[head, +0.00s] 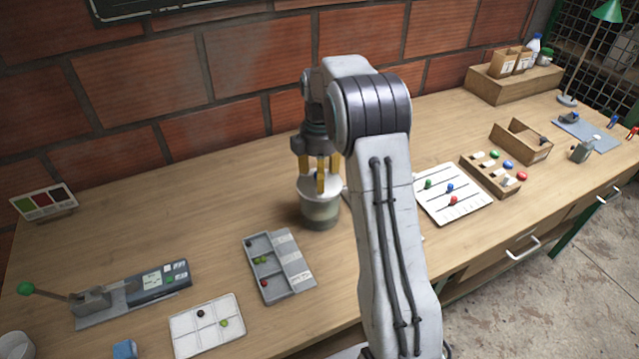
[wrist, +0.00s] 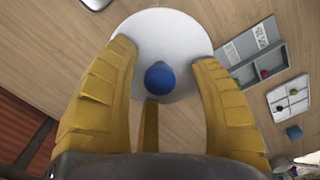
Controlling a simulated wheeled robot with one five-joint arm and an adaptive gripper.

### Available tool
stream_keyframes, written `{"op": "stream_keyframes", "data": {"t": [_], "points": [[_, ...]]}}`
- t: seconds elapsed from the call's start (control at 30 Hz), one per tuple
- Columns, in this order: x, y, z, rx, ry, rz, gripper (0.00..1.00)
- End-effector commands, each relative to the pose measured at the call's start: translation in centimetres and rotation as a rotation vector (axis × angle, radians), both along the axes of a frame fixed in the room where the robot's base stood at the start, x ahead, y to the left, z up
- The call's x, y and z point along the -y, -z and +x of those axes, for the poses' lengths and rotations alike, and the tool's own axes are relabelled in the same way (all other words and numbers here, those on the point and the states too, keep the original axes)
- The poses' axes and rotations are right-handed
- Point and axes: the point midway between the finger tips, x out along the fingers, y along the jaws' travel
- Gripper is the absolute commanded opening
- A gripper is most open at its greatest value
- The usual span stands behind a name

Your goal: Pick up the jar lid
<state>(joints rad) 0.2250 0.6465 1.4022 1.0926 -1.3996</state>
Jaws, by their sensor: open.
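The jar lid (wrist: 165,32) is a pale round disc with a blue knob (wrist: 160,78) in its middle. In the head view the lid (head: 318,184) sits on top of a greenish-grey jar (head: 320,212) on the wooden bench. My gripper (head: 321,182) points straight down over the lid, its yellow fingers open around the knob. In the wrist view the fingers of my gripper (wrist: 170,85) stand on either side of the knob with a gap to it. The fingers hide the knob in the head view, and contact with the lid cannot be told.
A grey compartment tray (head: 279,262) stands just in front of the jar, with a white grid tray (head: 207,327) at front left. A bead board (head: 452,194) lies right of my arm. A brick wall (head: 235,65) rises behind.

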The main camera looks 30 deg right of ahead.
Motion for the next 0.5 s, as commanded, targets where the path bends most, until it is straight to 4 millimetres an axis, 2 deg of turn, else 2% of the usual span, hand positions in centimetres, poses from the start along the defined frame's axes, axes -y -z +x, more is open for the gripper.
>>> {"op": "stream_keyframes", "data": {"t": [0.27, 0.3, 0.5], "points": [[-0.01, 0.31, -0.01, -0.001, 0.0, 0.0, 0.57], [-0.01, 0.31, -0.01, 0.0, 0.0, 0.0, 0.59], [-0.01, 0.29, -0.01, 0.0, 0.0, 0.0, 0.41]]}}
